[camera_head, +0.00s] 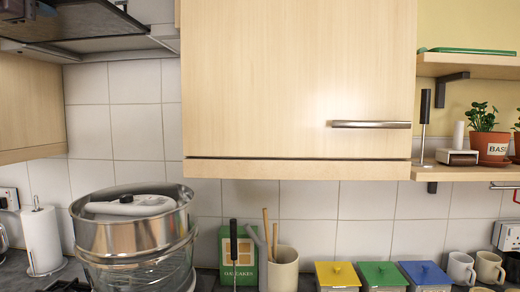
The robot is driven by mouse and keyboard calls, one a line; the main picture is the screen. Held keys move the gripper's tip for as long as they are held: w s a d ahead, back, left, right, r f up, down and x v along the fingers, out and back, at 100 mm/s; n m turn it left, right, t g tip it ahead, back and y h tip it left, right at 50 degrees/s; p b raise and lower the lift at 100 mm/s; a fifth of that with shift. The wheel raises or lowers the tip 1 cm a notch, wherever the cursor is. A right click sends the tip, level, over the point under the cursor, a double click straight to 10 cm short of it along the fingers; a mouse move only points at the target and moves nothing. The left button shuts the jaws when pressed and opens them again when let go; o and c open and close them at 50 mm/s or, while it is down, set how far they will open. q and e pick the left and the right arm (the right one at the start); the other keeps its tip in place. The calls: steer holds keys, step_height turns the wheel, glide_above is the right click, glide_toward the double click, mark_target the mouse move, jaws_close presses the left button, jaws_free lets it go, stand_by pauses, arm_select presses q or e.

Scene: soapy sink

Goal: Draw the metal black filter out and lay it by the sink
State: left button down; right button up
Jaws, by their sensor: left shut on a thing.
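The black metal filter (75,22) shows at the top left as a dark flat panel, partly cut off by the picture's top edge. It lies close to the pale underside of the cooker hood (120,46); I cannot tell whether it is fully clear of it. My left gripper (45,9) is at the top left corner, at the filter's left part, and is shut on it. Its fingertips are small and partly hidden. My right gripper is not in view. The sink is not in view.
A large steel pot (95,240) with a pale object inside stands below the hood. A paper roll (41,240), a green box (240,250), a utensil crock (284,270), coloured canisters (380,275) and mugs (460,268) line the counter. A wooden cabinet (290,80) hangs mid-view.

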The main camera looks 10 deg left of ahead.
arm_select(q)
steer(key=s, duration=0.1)
steer(key=s+b, duration=0.1)
steer(key=s, duration=0.2)
steer(key=shift+s+d, duration=0.25)
steer(key=shift+s, duration=0.05)
stand_by(0.5)
steer(key=shift+f+b, duration=0.1)
steer(key=shift+b, duration=0.3)
